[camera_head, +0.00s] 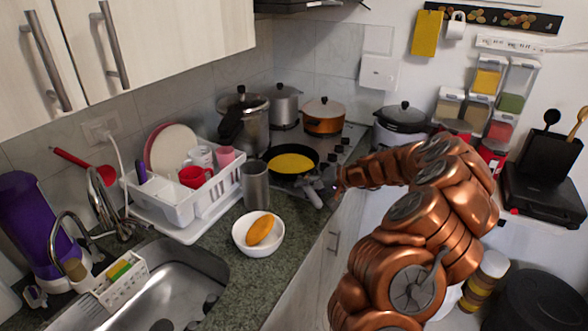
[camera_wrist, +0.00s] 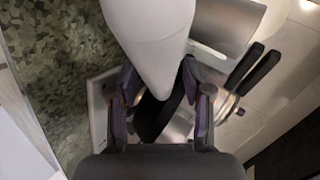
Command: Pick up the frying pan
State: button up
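The black frying pan (camera_head: 279,170) sits on the stovetop, with a flat yellow layer inside it. Its handle side points toward my gripper (camera_head: 314,193), which is at the lower right of the pan by the counter's front edge. In the wrist view, my gripper (camera_wrist: 163,105) has its two fingers apart. A dark piece, apparently the pan's handle (camera_wrist: 153,122), lies between or below them. Whether the fingers touch it is unclear. A large pale shape (camera_wrist: 150,40) covers the upper middle of the wrist view and hides most of the pan.
A metal cup (camera_head: 256,187) and a white bowl (camera_head: 258,241) with an orange item stand left of my gripper. Several pots, including an orange pot (camera_head: 324,118), stand behind the pan. A white dish rack (camera_head: 190,205) is farther left. Dark handles (camera_wrist: 250,75) show right in the wrist view.

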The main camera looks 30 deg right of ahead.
grip_shut()
jog(key=shift+r, duration=0.2)
dwell(0.7)
